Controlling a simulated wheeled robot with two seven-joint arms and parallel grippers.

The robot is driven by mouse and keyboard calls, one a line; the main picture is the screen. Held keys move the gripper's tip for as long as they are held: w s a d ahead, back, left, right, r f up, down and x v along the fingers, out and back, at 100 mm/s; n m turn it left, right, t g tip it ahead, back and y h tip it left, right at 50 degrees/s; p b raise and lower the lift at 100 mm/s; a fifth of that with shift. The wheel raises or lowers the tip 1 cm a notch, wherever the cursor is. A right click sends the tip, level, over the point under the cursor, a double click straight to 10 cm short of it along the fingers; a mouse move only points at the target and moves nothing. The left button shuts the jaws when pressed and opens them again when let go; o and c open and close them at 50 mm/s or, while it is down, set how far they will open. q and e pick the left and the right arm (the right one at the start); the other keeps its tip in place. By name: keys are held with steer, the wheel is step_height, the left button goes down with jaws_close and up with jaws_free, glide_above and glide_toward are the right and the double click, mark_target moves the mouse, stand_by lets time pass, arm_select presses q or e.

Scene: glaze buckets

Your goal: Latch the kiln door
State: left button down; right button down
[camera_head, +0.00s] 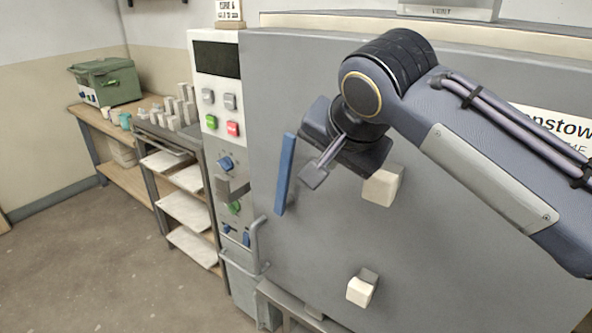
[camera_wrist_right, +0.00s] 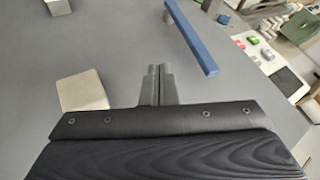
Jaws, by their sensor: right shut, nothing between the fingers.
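The kiln door (camera_head: 300,245) is a large grey panel that looks closed; part of it is hidden behind my right arm. A blue bar handle (camera_head: 285,172) stands almost upright near the door's left edge, and it also shows in the right wrist view (camera_wrist_right: 198,42). I cannot tell whether it is latched. My right gripper (camera_head: 313,178) is shut and empty, in front of the door just right of the blue bar. In the right wrist view the closed fingers (camera_wrist_right: 158,82) are left of the bar, with a visible gap. My left gripper is not in view.
Cream blocks (camera_head: 382,188) and (camera_head: 361,289) stick out from the door. A control panel (camera_head: 218,110) with coloured buttons stands left of the kiln. A grey loop handle (camera_head: 257,245) is low down. A shelf rack (camera_head: 185,212) and a green box (camera_head: 106,82) are farther left. The floor there is clear.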

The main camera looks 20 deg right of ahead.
mark_target(284, 178)
steer(key=shift+w+a+f, duration=0.4)
steer(key=shift+w+f, duration=0.75)
steer(key=shift+w, duration=0.45)
steer(key=shift+w+a+f, duration=0.35)
steer(key=shift+w+f, duration=0.85)
steer(key=shift+w, duration=0.4)
steer(key=shift+w+a+f, duration=0.4)
steer(key=shift+w+f, duration=0.75)
steer(key=shift+w, duration=0.45)
steer(key=shift+p, duration=0.35)
